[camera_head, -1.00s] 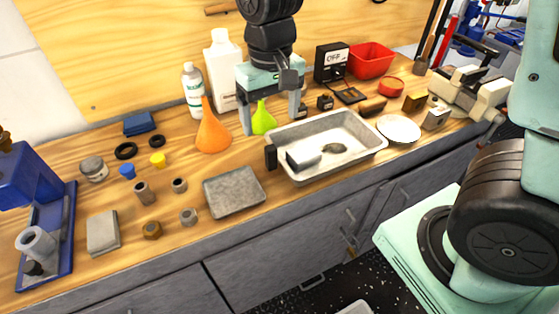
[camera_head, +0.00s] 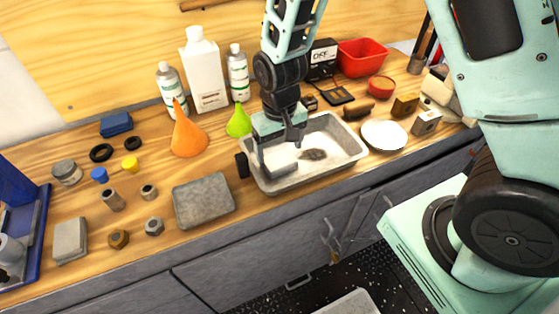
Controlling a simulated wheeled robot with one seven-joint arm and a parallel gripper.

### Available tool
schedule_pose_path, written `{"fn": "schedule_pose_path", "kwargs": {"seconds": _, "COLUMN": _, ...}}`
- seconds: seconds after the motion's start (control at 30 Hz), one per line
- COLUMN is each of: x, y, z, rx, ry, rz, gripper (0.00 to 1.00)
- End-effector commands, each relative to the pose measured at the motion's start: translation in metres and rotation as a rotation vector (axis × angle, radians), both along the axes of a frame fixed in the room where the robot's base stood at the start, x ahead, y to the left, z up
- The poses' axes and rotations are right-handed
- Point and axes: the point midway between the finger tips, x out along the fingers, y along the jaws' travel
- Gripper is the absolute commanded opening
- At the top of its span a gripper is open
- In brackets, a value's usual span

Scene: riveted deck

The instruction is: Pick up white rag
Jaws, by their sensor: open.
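A small pale block-like piece (camera_head: 280,162) lies in the left part of the metal tray (camera_head: 345,165); it could be the white rag, folded, but its cloth is not clear. My gripper (camera_head: 279,148) points down into the tray, open, with its fingers around or just above this piece. I cannot tell whether they touch it, and they hide part of it. A pale grey folded-looking piece (camera_head: 70,240) lies at the left of the bench, far from my gripper.
An orange funnel (camera_head: 187,136), a green funnel (camera_head: 239,122) and white bottles (camera_head: 204,75) stand behind and left of the tray. A white plate (camera_head: 385,135) is close on its right. A grey slab (camera_head: 203,201) lies front left.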

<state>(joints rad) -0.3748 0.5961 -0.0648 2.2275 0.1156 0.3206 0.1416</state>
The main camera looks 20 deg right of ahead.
Motion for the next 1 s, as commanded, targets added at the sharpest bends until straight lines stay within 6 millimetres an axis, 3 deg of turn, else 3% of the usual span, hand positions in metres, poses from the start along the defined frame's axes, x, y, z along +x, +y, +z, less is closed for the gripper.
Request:
{"fn": "schedule_pose_path", "kwargs": {"seconds": 0.3, "x": 0.002, "y": -0.001, "z": -0.036, "rx": 0.000, "ry": 0.002, "rz": 0.000, "gripper": 0.83}}
{"fn": "schedule_pose_path", "kwargs": {"seconds": 0.6, "x": 0.002, "y": -0.001, "z": -0.040, "rx": 0.000, "ry": 0.000, "rz": 0.000, "gripper": 0.83}}
{"fn": "schedule_pose_path", "kwargs": {"seconds": 0.7, "x": 0.002, "y": -0.001, "z": -0.040, "rx": 0.000, "ry": 0.000, "rz": 0.000, "gripper": 0.55}}
{"fn": "schedule_pose_path", "kwargs": {"seconds": 1.0, "x": 0.002, "y": -0.001, "z": -0.039, "rx": 0.000, "ry": 0.000, "rz": 0.000, "gripper": 0.54}}
